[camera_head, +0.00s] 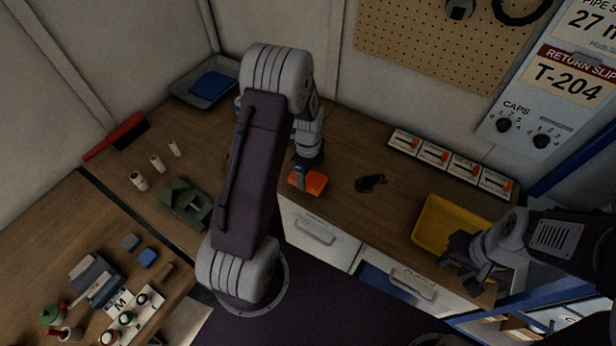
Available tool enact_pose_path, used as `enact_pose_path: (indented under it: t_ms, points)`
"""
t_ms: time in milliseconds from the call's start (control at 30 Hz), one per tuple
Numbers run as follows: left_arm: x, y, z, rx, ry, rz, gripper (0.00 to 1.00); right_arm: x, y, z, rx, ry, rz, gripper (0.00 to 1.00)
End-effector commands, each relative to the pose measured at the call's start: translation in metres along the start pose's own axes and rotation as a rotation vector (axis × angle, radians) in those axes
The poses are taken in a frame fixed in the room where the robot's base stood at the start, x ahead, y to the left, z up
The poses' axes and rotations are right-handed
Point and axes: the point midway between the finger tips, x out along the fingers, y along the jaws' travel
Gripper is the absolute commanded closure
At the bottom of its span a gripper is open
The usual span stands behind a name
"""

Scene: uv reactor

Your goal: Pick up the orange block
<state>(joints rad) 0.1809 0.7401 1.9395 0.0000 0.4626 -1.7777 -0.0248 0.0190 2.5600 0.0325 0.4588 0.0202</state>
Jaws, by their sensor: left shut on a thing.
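The orange block (316,184) is at the front edge of the wooden workbench, near the middle of the camera_head view. My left gripper (301,182) points down at it and is shut on it. Part of the block is hidden behind the fingers. I cannot tell whether the block still touches the bench top. My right gripper (463,270) is at the right, by the front of the yellow tray (421,236).
A small black object (370,183) lies right of the block. Several switch boxes (434,153) line the back wall. Drawers (316,232) are below the bench edge. The bench between block and tray is mostly clear.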

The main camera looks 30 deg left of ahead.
Motion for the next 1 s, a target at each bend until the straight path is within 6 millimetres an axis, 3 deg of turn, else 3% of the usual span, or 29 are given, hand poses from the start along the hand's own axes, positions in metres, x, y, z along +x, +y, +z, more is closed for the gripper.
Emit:
enact_pose_path:
  t_ms: [200,600,800,1000]
  points:
    - [-0.035,-0.002,0.000,0.000,-0.002,-0.008,0.82,0.008,0.000,0.001,0.000,0.000,0.000,0.64]
    - [-0.088,0.001,-0.093,0.006,0.000,-0.004,0.82,0.021,0.000,0.002,0.000,0.000,0.000,0.64]
    - [-0.102,0.002,-0.114,0.002,0.000,-0.001,0.82,0.023,0.000,0.002,0.000,0.000,0.000,0.64]
    - [-0.104,0.002,-0.117,-0.001,0.000,-0.001,0.82,0.023,0.000,0.002,0.000,0.000,0.000,0.64]
